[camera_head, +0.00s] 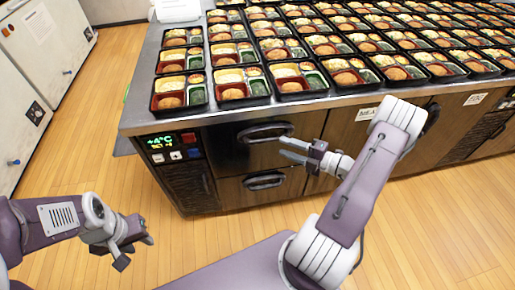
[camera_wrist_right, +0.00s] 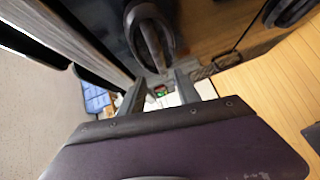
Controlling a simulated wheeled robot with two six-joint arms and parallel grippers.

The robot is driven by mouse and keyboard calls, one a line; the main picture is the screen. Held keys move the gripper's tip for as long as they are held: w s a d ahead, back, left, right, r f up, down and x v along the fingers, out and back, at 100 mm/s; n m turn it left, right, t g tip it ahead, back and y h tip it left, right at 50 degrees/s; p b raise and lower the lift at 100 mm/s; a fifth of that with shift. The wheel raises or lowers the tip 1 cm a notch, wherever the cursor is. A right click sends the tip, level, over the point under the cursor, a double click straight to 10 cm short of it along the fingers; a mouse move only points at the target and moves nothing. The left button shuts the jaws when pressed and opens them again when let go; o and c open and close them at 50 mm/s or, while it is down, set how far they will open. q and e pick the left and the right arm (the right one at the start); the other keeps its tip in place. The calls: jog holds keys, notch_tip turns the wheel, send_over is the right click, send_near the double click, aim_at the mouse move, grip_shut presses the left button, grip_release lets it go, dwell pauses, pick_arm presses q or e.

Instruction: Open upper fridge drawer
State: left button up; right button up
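The upper fridge drawer (camera_head: 228,150) is a dark panel in the counter front, flush and shut, with a looped dark handle (camera_head: 265,132). In the right wrist view a dark looped handle (camera_wrist_right: 150,30) shows beyond the fingertips. My right gripper (camera_head: 283,148) is open and empty, its fingers pointing left, close to the right end of the upper handle in the picture. I cannot tell whether it touches the handle. My left gripper (camera_head: 134,252) is open and empty, low at the left over the floor, away from the drawers.
A lower drawer with a similar handle (camera_head: 263,182) lies below. A control panel showing +4°C (camera_head: 172,147) is left of the drawers. Many filled bento trays (camera_head: 240,86) cover the countertop (camera_head: 140,105). White cabinets (camera_head: 45,50) stand at the left. Wooden floor (camera_head: 190,245) is open in front.

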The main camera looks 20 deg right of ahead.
aim_at(271, 141)
jog(key=x, duration=0.2)
jog(key=b+x, duration=0.1)
jog(key=x, duration=0.2)
jog(key=b+x, duration=0.1)
jog(key=x, duration=0.1)
jog(key=shift+w+d+f, duration=0.1)
jog(key=shift+w+f, duration=0.25)
jog(key=shift+w+a, duration=0.2)
jog(key=shift+w, duration=0.1)
grip_shut()
dwell(0.9)
